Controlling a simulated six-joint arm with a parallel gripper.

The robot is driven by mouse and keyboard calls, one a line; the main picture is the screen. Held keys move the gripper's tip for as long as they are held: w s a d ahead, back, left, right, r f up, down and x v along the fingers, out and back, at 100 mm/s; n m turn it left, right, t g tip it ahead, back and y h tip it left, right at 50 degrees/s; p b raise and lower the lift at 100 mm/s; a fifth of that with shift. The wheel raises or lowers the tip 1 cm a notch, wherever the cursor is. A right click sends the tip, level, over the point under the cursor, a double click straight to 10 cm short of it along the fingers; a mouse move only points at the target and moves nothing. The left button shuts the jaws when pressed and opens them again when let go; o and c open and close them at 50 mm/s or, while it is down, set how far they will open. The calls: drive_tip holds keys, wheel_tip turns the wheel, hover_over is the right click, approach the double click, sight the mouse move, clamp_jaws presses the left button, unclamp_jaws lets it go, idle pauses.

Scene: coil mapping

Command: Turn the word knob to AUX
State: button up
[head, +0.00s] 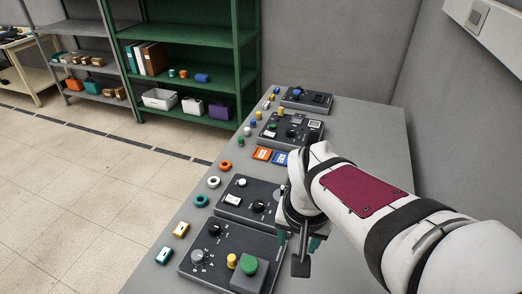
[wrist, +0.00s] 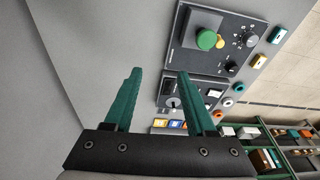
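I cannot read any word labels, so I cannot tell which dial is the word knob. The near panel (head: 222,262) carries a grey pointer knob (head: 198,257) with marks around it and a black knob (head: 214,230). In the wrist view, the marked knob (wrist: 250,40) and the black knob (wrist: 231,67) sit to the right of my fingers. The middle panel (head: 225,207) has another black knob (head: 258,207). My gripper (head: 299,246) hangs over the table right of these panels, partly hidden by my wrist. Its teal fingers (wrist: 159,73) are apart with nothing between them.
The near panel also has a large green button (head: 249,266) and a yellow knob (head: 232,261), both standing up. Loose rings and blocks line the table's left edge, including a teal ring (head: 201,200). Farther panels (head: 291,131) stand at the back. The table right of the panels (head: 372,135) is bare.

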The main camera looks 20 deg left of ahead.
drive_tip(key=shift+o, duration=0.8)
drive_tip(key=w+a+f+n, duration=0.2)
drive_tip(key=w+a, duration=0.1)
drive_tip(key=a, duration=0.7)
drive_tip(key=shift+a+n+t+y, duration=0.15)
drive_tip(key=shift+n+t+y, duration=0.15)
drive_tip(key=shift+n+t, duration=0.1)
drive_tip(key=n+t+y, duration=0.1)
drive_tip(key=n, duration=0.1)
approach(213, 226)
drive_tip(key=x, duration=0.9)
drive_tip(key=shift+r, duration=0.1)
clamp_jaws()
